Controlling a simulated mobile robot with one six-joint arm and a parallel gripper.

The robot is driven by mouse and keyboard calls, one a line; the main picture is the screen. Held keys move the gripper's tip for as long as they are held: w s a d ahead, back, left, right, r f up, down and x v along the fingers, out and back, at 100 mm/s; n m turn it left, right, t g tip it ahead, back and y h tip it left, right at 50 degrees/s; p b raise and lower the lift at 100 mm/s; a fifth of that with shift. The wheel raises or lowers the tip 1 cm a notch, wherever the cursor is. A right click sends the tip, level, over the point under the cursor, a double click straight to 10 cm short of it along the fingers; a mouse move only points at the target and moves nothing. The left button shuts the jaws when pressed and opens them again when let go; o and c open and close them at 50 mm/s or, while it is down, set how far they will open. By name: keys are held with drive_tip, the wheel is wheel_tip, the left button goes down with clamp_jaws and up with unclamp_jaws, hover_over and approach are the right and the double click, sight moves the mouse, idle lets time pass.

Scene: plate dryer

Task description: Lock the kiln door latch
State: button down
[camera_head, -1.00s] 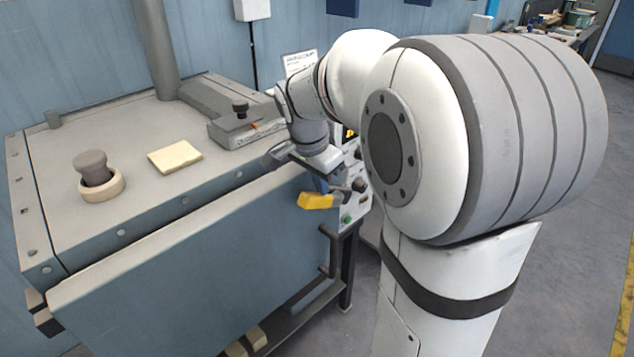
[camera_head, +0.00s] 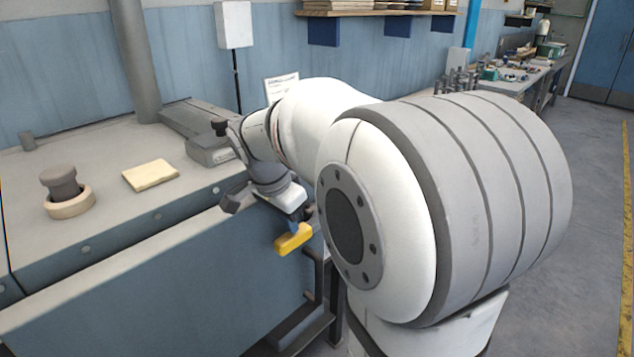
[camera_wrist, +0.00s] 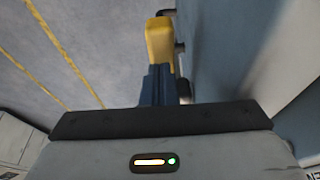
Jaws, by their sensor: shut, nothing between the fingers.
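A yellow lever-like piece (camera_head: 293,238), which looks like the latch handle, shows in front of the blue-grey kiln door (camera_head: 170,285), near its right end. In the wrist view the yellow piece (camera_wrist: 160,42) lies straight beyond my blue fingers. My gripper (camera_wrist: 158,76) is shut, with nothing between the fingers. The fingertips meet the near end of the yellow piece in the picture; I cannot tell whether they touch it. In the head view my gripper (camera_head: 303,222) points down beside the door, partly hidden by my arm. The latch's mount is hidden.
A dark door handle (camera_head: 317,278) stands near the door's right end. The kiln top holds a dark knob in a pale ring (camera_head: 70,203) and a cream pad (camera_head: 150,175). Open floor (camera_wrist: 70,50) lies left of my fingers in the wrist view.

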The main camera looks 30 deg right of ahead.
idle(0.3)
wheel_tip(320, 180, up, 5)
drive_tip(key=p, duration=0.3)
drive_tip(key=shift+p, duration=0.3)
drive_tip(key=s+a+r+b, duration=0.1)
drive_tip(key=s+a+r, duration=0.1)
drive_tip(key=a+r, duration=0.4)
drive_tip(key=shift+a, duration=0.4)
drive_tip(key=shift+s, duration=0.1)
